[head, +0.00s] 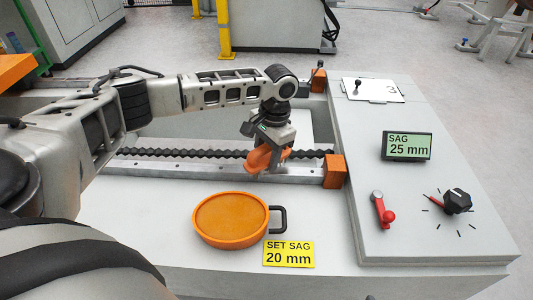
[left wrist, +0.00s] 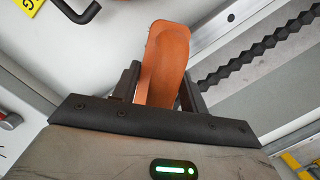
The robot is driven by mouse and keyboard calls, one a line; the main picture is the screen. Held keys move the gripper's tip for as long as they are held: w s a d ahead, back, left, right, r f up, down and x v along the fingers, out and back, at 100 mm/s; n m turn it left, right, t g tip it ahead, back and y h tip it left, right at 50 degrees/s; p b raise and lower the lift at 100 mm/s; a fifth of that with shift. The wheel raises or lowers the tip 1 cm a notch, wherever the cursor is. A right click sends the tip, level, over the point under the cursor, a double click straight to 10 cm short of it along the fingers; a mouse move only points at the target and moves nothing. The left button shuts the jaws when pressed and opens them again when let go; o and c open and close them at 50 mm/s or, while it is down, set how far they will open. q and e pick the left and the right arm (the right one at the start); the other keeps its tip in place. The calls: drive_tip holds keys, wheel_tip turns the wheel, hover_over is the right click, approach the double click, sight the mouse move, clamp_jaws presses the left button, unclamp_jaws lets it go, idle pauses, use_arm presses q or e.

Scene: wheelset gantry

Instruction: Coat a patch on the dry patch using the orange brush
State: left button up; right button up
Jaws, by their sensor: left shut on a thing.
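My left gripper (head: 268,150) is shut on the orange brush (head: 257,160), over the metal rail in the head view. The brush also shows in the left wrist view (left wrist: 165,60), upright between the two dark fingers. Its bristles are hidden, and I cannot tell whether it touches the rail. A dark toothed chain (head: 190,153) runs along the rail (head: 200,172), partly behind the gripper. I cannot make out a dry patch. A round orange pan (head: 235,244) with brownish-orange contents and a black handle stands in front of the rail. My right gripper is not in view.
An orange block (head: 334,171) ends the rail at the right. A grey console (head: 430,240) beyond it carries a display (head: 406,146) reading SAG 25 mm, a black knob (head: 457,201) and a red lever (head: 382,208). A yellow SET SAG 20 mm label (head: 288,254) lies beside the pan.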

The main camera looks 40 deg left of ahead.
use_arm(q)
drive_tip(key=shift+f, duration=1)
drive_tip(key=shift+s+a+r+p, duration=0.3)
drive_tip(key=shift+a+p, duration=0.15)
drive_tip(key=shift+p, duration=0.3)
drive_tip(key=shift+s+a+p, duration=0.35)
drive_tip(key=shift+a+p, duration=0.25)
drive_tip(key=shift+p, duration=0.1)
drive_tip(key=shift+s+a+p, duration=0.25)
drive_tip(key=shift+a+p, duration=0.15)
drive_tip(key=shift+a, duration=0.05)
drive_tip(key=shift+s+a+f, duration=0.1)
drive_tip(key=shift+a, duration=0.1)
drive_tip(key=shift+s+a+p, duration=0.4)
drive_tip(key=shift+a+p, duration=0.15)
drive_tip(key=shift+p, duration=0.3)
drive_tip(key=shift+s+a+f+p, duration=0.1)
drive_tip(key=shift+s+a+p, duration=0.15)
drive_tip(key=shift+a+p, duration=0.15)
drive_tip(key=shift+s+a+f+p, duration=0.1)
drive_tip(key=shift+s+a+p, duration=0.15)
drive_tip(key=shift+a, duration=0.25)
